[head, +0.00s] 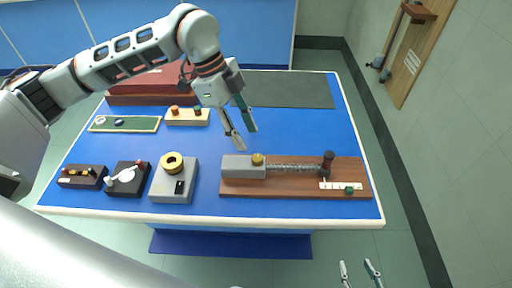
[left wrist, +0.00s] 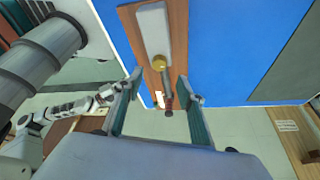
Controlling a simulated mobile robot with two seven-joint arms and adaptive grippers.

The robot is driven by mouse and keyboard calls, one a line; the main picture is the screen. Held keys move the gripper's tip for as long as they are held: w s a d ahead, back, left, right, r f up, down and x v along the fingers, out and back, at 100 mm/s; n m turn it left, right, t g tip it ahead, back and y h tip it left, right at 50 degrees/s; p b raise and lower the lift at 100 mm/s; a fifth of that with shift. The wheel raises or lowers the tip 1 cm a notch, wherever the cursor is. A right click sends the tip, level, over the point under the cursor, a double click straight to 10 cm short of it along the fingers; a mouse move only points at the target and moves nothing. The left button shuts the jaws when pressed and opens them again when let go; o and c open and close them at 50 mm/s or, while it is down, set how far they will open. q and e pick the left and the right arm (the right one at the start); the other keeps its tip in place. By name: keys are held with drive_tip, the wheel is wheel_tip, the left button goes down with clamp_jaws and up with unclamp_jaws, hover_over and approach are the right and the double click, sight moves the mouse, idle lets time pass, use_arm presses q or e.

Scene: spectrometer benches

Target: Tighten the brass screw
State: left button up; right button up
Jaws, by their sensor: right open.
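The brass screw (head: 258,159) is a small round brass knob on top of a grey block (head: 240,167) at the left part of a wooden board (head: 290,189). In the left wrist view the brass screw (left wrist: 159,62) shows between and beyond the fingers. My left gripper (head: 246,138) is open and empty, above and slightly left of the screw, apart from it; its fingers also show in the left wrist view (left wrist: 159,80). My right gripper (head: 359,264) is open and empty at the bottom right, off the table's front edge.
A ribbed rod (head: 293,168) runs from the block to a dark post (head: 327,161). Left stand a grey box with a brass ring (head: 173,189), a black switch box (head: 127,180) and a dark terminal block (head: 83,177). Behind are a red-brown case (head: 150,90) and a dark mat (head: 290,90).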

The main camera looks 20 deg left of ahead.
sight(257, 157)
use_arm(q)
drive_tip(key=x, duration=0.7)
drive_tip(key=shift+s+d+f, duration=0.1)
drive_tip(key=shift+d+f, duration=0.1)
clamp_jaws()
